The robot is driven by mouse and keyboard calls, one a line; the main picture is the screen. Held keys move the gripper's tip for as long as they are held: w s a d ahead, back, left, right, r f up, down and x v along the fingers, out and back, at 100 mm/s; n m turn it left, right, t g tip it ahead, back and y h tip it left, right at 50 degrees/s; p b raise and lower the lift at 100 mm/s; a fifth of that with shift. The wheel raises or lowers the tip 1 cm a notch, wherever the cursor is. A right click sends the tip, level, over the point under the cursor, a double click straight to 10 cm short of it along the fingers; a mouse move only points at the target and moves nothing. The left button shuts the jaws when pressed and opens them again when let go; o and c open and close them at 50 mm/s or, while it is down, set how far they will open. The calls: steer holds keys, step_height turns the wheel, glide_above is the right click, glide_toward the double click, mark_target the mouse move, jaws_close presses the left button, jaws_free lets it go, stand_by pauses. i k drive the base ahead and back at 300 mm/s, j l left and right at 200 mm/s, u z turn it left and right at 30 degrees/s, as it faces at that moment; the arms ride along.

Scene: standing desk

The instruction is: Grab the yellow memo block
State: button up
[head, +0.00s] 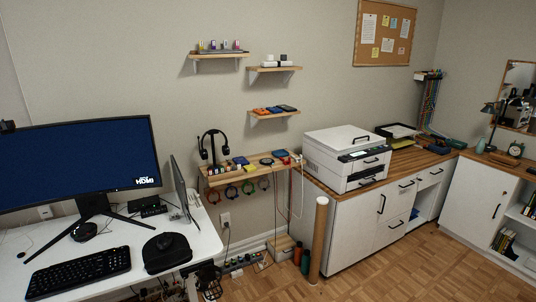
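A small, flat yellow item (403,144) lies on the wooden top of the white cabinet, just right of the printer and in front of the paper tray. It could be the yellow memo block, but it is too small to be sure.
A white printer (347,157) stands left of the yellow item, and a black paper tray (398,131) is behind it. A brown cardboard tube (318,240) stands upright before the cabinet. A white desk (100,259) fills the left. The wooden floor (410,262) at right is clear.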

mark_target(250, 168)
steer(key=i+l+z, duration=0.1)
steer(key=i, duration=1.1)
steer(key=i+u, duration=0.35)
steer(key=u, duration=0.15)
steer(key=i+l+u, duration=0.2)
steer(key=i+u, duration=0.15)
steer(key=u, duration=0.15)
steer(key=i+l+u, duration=0.25)
steer(key=u, duration=0.25)
steer(key=i+l+u, duration=0.8)
steer(key=l, duration=0.3)
steer(key=i+l+u, duration=0.3)
steer(key=l, duration=0.15)
steer(key=k+j, duration=0.05)
steer(key=k, duration=0.05)
